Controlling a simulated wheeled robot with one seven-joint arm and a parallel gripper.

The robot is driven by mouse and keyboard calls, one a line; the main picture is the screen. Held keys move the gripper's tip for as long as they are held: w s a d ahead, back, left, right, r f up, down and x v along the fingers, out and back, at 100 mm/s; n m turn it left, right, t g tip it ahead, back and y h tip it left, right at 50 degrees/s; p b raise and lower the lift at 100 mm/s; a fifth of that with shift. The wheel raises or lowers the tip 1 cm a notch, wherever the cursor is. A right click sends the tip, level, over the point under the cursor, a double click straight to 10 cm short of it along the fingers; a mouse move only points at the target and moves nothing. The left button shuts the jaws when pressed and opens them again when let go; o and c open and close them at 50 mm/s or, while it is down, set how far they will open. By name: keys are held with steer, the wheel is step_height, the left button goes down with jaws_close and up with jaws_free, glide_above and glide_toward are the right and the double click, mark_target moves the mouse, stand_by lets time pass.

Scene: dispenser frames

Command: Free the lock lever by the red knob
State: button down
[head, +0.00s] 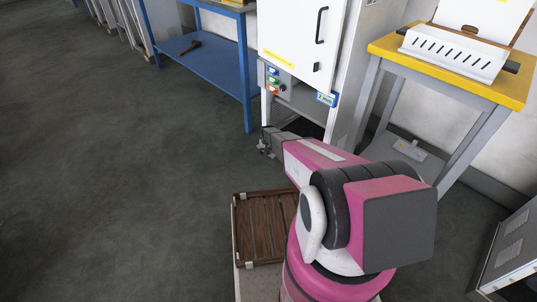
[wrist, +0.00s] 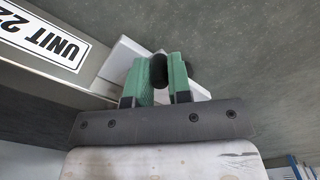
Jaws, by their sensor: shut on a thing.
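In the wrist view the two green fingers of my gripper (wrist: 159,82) are closed around a dark, round knob (wrist: 159,66). Its colour reads as black there, not red. A pale flat bar (wrist: 124,58) runs behind the fingers; I cannot tell whether it is the lock lever. In the head view my gripper (head: 266,143) is low beside the white cabinet (head: 290,45), near its foot. The knob and lever are too small or hidden to make out there.
The cabinet has a black handle (head: 320,25) and a small panel of coloured labels (head: 272,82). A blue workbench (head: 215,65) stands behind left, a yellow-topped table (head: 400,48) right. A "UNIT 22" plate (wrist: 45,35) is close to my gripper. Floor on the left is clear.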

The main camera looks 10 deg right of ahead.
steer(key=shift+w+a+m, duration=0.15)
steer(key=shift+w+m, duration=0.3)
steer(key=shift+m, duration=0.45)
steer(key=shift+w+a+m, duration=0.1)
steer(key=shift+w+m, duration=0.35)
steer(key=shift+m, duration=0.45)
steer(key=c, duration=1.1)
jaws_free()
steer(key=shift+o, duration=0.2)
step_height(320, 180, up, 11)
steer(key=s+d+r+n, duration=0.1)
steer(key=s+r+n, duration=0.1)
steer(key=s+r, duration=1.6)
steer(key=s+d+r+n, duration=0.2)
steer(key=s+r, duration=1.6)
steer(key=s, duration=0.5)
steer(key=shift+s+d+r, duration=0.25)
steer(key=shift+s+r, duration=0.05)
